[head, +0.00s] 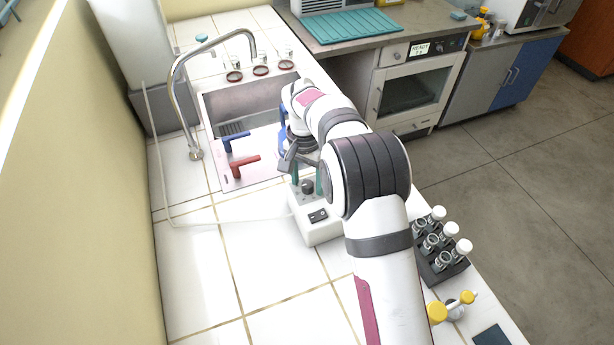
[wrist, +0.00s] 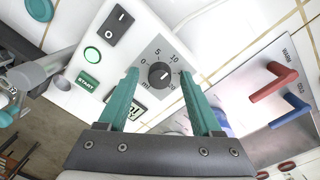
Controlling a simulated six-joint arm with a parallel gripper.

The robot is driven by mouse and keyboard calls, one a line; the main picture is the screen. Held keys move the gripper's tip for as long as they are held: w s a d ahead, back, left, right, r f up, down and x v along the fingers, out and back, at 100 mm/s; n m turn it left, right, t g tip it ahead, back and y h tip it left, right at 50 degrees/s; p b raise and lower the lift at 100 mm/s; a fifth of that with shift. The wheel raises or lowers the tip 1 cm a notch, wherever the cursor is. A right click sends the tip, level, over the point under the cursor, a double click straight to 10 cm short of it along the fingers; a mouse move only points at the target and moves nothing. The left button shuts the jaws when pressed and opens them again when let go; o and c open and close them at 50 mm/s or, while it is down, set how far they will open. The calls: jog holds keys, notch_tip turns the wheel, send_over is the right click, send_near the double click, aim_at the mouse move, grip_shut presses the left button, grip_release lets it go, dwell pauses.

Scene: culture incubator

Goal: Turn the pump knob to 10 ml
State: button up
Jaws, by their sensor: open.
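The pump is a white box (head: 318,232) on the tiled counter in front of the sink, with a dark knob (head: 308,187) on top. In the wrist view the black knob (wrist: 159,75) sits on a grey dial plate (wrist: 153,50) with 5, 10 and ml markings. The knob's white mark is too small to read against the scale with certainty. My gripper (wrist: 159,73) is open, its two teal fingers on either side of the knob; I cannot tell whether they touch it. In the head view my gripper (head: 307,178) is over the pump. The left finger partly hides a display (wrist: 138,110).
A blue tap handle (head: 235,142) and a red one (head: 244,165) stand near the sink (head: 215,105). A vial rack (head: 440,270) stands at the right.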

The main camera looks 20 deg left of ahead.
aim_at(304, 183)
notch_tip(304, 183, up, 16)
jog(key=shift+a, duration=0.35)
jog(key=shift+f, duration=0.15)
jog(key=s+d+r+m+y, duration=0.1)
jog(key=s+d+r, duration=0.25)
jog(key=d, duration=0.45)
jog(key=s+d+r+m, duration=0.15)
jog(key=s+d, duration=0.25)
jog(key=d, duration=0.5)
jog(key=s+d+f, duration=0.2)
jog(key=s+d, duration=0.1)
jog(key=s, duration=0.4)
jog(key=s+d+f+m+y, duration=0.1)
jog(key=s+d+f, duration=0.2)
jog(key=s, duration=0.4)
jog(key=s+d+f+m, duration=0.1)
jog(key=s+d+f, duration=0.2)
jog(key=s, duration=0.4)
jog(key=shift+d, duration=0.2)
